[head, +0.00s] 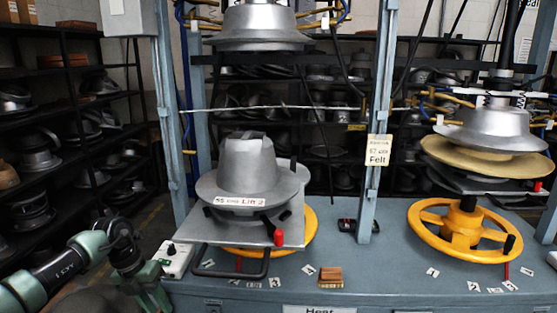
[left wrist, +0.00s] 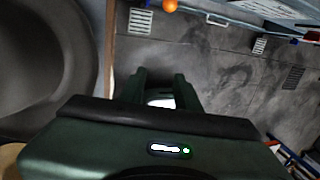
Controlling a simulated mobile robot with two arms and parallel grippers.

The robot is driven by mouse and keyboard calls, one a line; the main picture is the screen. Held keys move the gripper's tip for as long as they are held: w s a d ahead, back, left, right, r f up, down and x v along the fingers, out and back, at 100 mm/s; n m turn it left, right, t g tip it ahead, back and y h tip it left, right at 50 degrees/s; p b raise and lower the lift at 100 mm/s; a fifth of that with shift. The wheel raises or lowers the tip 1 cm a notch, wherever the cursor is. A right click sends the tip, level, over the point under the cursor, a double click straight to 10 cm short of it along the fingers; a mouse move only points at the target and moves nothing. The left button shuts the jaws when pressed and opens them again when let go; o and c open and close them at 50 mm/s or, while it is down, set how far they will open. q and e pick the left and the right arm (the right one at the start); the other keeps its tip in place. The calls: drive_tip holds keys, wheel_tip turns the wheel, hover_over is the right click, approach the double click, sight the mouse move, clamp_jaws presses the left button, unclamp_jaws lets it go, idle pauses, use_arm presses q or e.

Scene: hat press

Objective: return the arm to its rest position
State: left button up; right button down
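My left arm comes in from the lower left of the head view, green with black joints. Its green gripper (head: 150,287) hangs beside the front left corner of the press table, pointing down. In the left wrist view the two green fingers (left wrist: 161,80) stand apart over the grey floor, with nothing visibly held between them. A small white patch shows at their base. My right arm and gripper are in neither view.
A silver hat mould (head: 248,170) sits on the left press. A control box (head: 174,258) is close to my left gripper. A yellow handwheel (head: 465,230) is at right. A large dark round shape (left wrist: 40,60) fills the wrist view's left side. Shelves (head: 70,110) stand behind.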

use_arm(q)
drive_tip(key=d+f+n+t+h, duration=0.1)
drive_tip(key=d+f+n+h, duration=0.1)
drive_tip(key=d+f+h, duration=0.45)
drive_tip(key=d+f+n+t+h, duration=0.1)
drive_tip(key=d+f+n+t, duration=0.15)
drive_tip(key=d, duration=0.75)
wheel_tip(320, 180, down, 14)
drive_tip(key=s+r+n+t, duration=0.15)
drive_tip(key=n+t, duration=0.45)
drive_tip(key=n, duration=0.6)
drive_tip(key=s+a+f+n+g+y, duration=0.1)
drive_tip(key=s+a+f+n+y, duration=0.25)
drive_tip(key=s+f, duration=0.4)
drive_tip(key=s+a+f+n+y, duration=0.2)
drive_tip(key=s+a+f+n, duration=0.15)
drive_tip(key=s+f, duration=0.4)
drive_tip(key=s+a+f+n+g+y, duration=0.1)
drive_tip(key=s+a+f+n+y, duration=0.15)
drive_tip(key=s+f+n, duration=0.4)
drive_tip(key=s+f+n+g+y, duration=0.1)
drive_tip(key=s+f, duration=0.4)
drive_tip(key=s, duration=1)
drive_tip(key=s+f+n+g+y, duration=0.1)
drive_tip(key=s+f+n+g, duration=0.2)
drive_tip(key=s, duration=1.3)
wheel_tip(320, 180, down, 2)
drive_tip(key=g, duration=0.2)
drive_tip(key=shift+g, duration=0.35)
